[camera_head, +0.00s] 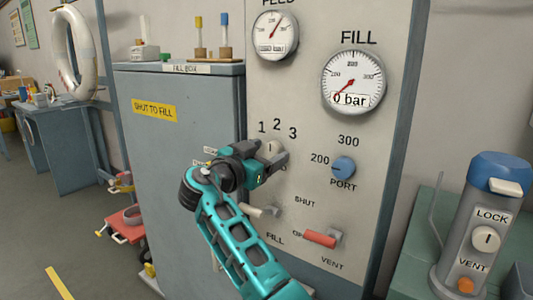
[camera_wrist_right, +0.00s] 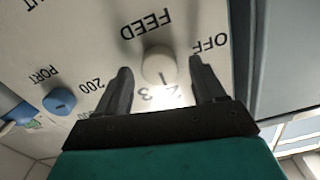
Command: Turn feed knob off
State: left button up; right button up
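The feed knob (camera_wrist_right: 160,65) is a round cream knob on the pale panel. In the wrist view it sits below the upside-down FEED label, with OFF to its right and 1, 2, 3 on the near side. In the head view the knob (camera_head: 272,148) is partly hidden by my right gripper (camera_head: 277,159). My right gripper (camera_wrist_right: 160,68) is open, with one finger on each side of the knob and visible gaps between. My left gripper is not in view.
A blue PORT knob (camera_head: 343,167) sits right of the feed knob. A white lever (camera_head: 262,211) and a red VENT lever (camera_head: 320,239) are below. The FILL gauge (camera_head: 353,82) reads 0 bar. A grey fill box (camera_head: 180,130) stands left; a metal canister (camera_head: 480,230) stands right.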

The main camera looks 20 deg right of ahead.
jog(key=c, duration=1)
jog(key=shift+c, duration=0.2)
